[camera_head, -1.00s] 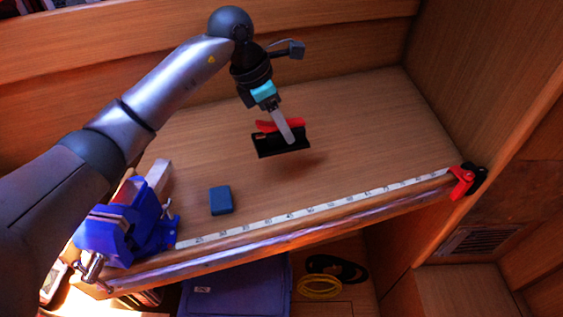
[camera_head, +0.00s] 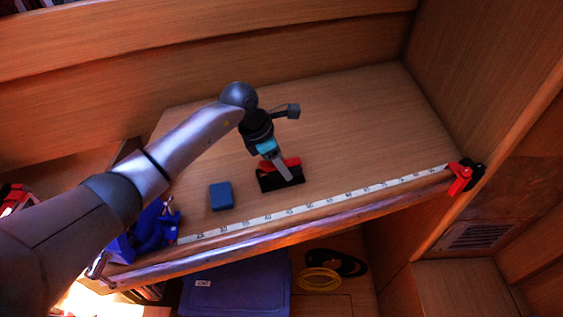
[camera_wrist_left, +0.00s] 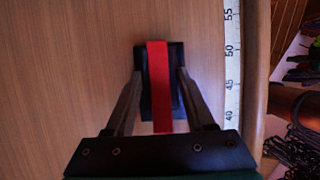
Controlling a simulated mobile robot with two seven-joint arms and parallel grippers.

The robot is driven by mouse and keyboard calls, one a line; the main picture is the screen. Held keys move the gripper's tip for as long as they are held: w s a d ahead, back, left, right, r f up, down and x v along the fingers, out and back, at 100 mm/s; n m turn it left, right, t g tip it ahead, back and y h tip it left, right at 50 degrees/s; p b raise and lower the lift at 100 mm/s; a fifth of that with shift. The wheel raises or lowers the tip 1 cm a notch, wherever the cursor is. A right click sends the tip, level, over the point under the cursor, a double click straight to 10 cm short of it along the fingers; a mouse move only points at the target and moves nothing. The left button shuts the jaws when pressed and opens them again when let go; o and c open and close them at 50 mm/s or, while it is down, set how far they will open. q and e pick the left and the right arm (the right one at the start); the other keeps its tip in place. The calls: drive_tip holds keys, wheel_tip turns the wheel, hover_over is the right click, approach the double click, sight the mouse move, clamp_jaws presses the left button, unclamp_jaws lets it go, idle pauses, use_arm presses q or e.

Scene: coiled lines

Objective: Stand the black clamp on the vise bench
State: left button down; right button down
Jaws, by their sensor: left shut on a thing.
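The black clamp (camera_head: 267,184) has a black body and a red strip on top. My left gripper (camera_head: 286,174) is shut on it, just above or on the vise bench (camera_head: 350,130); I cannot tell for certain whether it touches the wood. In the left wrist view the clamp's red strip (camera_wrist_left: 160,85) runs between the two fingers of the left gripper (camera_wrist_left: 160,74), with the black body behind it. The blue vise (camera_head: 152,232) is at the bench's front left corner, partly hidden by my left arm. My right gripper is not in view.
A blue block (camera_head: 221,196) lies left of the clamp. A white measuring strip (camera_head: 320,207) runs along the front edge, with a red and black clamp (camera_head: 462,178) at its right end. The bench behind and right of the held clamp is clear.

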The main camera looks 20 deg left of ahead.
use_arm(q)
drive_tip(key=shift+r, duration=0.1)
drive_tip(key=c, duration=0.7)
unclamp_jaws()
drive_tip(key=shift+f, duration=0.2)
drive_tip(key=o, duration=0.5)
drive_tip(key=shift+c, duration=0.2)
drive_tip(key=shift+r, duration=0.1)
drive_tip(key=b+v, duration=0.1)
drive_tip(key=v, duration=1.1)
drive_tip(key=shift+r, duration=0.15)
